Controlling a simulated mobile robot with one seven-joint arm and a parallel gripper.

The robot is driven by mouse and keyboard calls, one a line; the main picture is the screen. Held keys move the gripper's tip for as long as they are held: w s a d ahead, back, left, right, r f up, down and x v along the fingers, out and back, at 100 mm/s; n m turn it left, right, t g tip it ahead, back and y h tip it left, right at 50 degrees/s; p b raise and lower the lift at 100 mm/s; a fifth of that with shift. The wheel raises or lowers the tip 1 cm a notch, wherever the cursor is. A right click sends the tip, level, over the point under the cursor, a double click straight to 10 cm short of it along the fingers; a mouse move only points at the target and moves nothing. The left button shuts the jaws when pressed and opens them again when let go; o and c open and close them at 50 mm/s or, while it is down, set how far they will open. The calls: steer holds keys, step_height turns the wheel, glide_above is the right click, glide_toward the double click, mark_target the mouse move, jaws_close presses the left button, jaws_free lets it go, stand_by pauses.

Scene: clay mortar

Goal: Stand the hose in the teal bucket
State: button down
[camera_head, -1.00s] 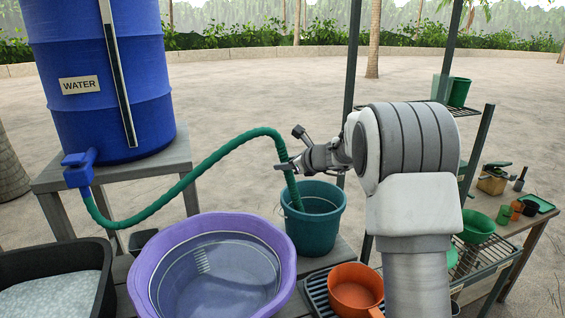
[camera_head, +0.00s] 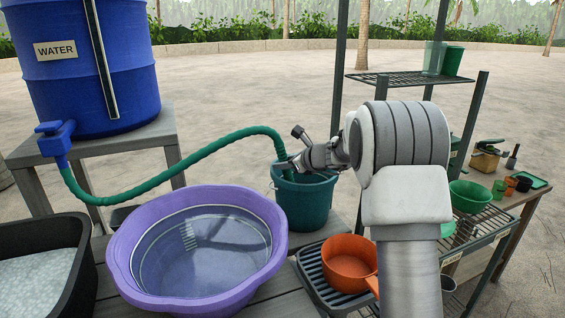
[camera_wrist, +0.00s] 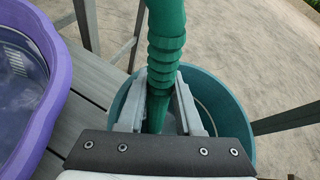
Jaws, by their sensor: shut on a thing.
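The green ribbed hose (camera_head: 190,158) runs from the tap of the blue water barrel, arches up and bends down at its free end. My gripper (camera_head: 287,168) is shut on the hose near that end, just above the rim of the teal bucket (camera_head: 303,205). In the wrist view the hose (camera_wrist: 166,40) passes between the two fingers of my gripper (camera_wrist: 158,98) and points down into the teal bucket (camera_wrist: 228,108). The hose end is hidden by the gripper and the bucket wall.
A purple basin (camera_head: 125,275) of water stands left of the bucket. An orange pot (camera_head: 348,262) sits on a dark rack at the right. The blue barrel (camera_head: 120,75) stands on a grey stand. A shelf (camera_head: 420,78) rises behind my arm.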

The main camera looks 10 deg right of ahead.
steer(key=c, duration=0.5)
jaws_free()
steer(key=shift+o, duration=0.3)
steer(key=shift+f, duration=0.15)
steer(key=o, duration=0.4)
steer(key=shift+o, duration=0.2)
steer(key=shift+s+d+r, duration=0.15)
steer(key=shift+r, duration=0.1)
steer(key=r+p+v, duration=0.1)
steer(key=p+v, duration=0.1)
steer(key=v, duration=0.7)
steer(key=shift+r, duration=0.4)
